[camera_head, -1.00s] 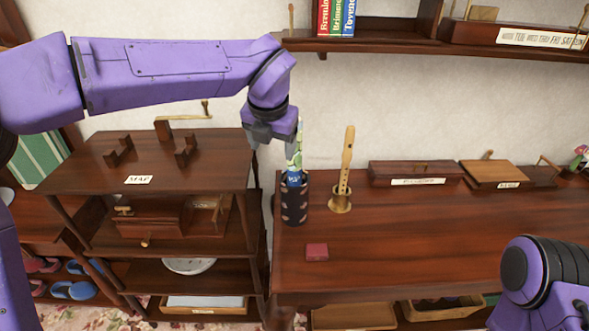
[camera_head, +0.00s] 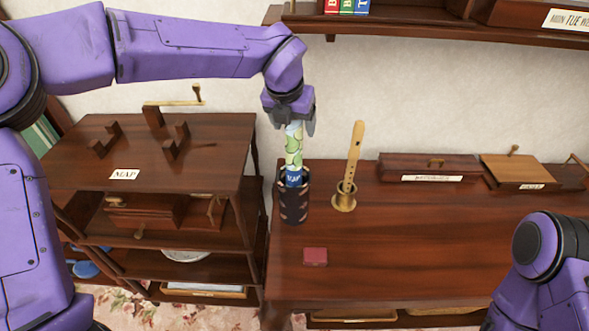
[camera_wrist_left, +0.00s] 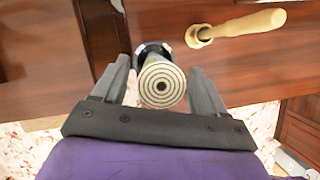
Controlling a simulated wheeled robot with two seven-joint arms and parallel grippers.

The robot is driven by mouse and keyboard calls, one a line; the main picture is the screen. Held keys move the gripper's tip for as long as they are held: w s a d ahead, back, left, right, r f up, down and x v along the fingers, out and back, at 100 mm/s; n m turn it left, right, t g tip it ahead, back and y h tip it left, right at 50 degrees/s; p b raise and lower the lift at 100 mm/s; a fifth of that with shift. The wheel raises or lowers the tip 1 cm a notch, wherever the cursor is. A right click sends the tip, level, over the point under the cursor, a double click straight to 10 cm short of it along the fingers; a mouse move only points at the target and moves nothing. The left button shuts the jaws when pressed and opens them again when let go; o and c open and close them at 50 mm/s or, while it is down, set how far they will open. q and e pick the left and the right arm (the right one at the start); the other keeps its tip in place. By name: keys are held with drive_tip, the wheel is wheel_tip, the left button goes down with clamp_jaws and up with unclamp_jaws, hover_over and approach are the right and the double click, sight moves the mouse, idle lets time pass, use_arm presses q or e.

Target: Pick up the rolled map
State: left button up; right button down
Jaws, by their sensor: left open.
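The rolled map (camera_head: 293,150) stands upright in a dark cylindrical holder (camera_head: 294,203) at the left end of the desk. It is green and white with a blue band marked MAP. My left gripper (camera_head: 290,126) is open, pointing down over the map's top end, with a finger on each side. In the left wrist view the map's spiral end (camera_wrist_left: 162,84) lies between the open fingers (camera_wrist_left: 162,90); I cannot tell whether they touch it. My right arm shows at the lower right, but its gripper is out of view.
A wooden flute (camera_head: 353,155) stands in a brass holder (camera_head: 344,203) just right of the map. A small red box (camera_head: 315,256) lies in front. A shelf unit with a MAP label (camera_head: 125,174) stands left. A wall shelf (camera_head: 400,32) is above. The desk's middle is clear.

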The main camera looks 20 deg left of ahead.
use_arm(q)
drive_tip(key=x, duration=0.3)
drive_tip(key=shift+a, duration=0.1)
drive_tip(key=shift+r, duration=0.1)
clamp_jaws()
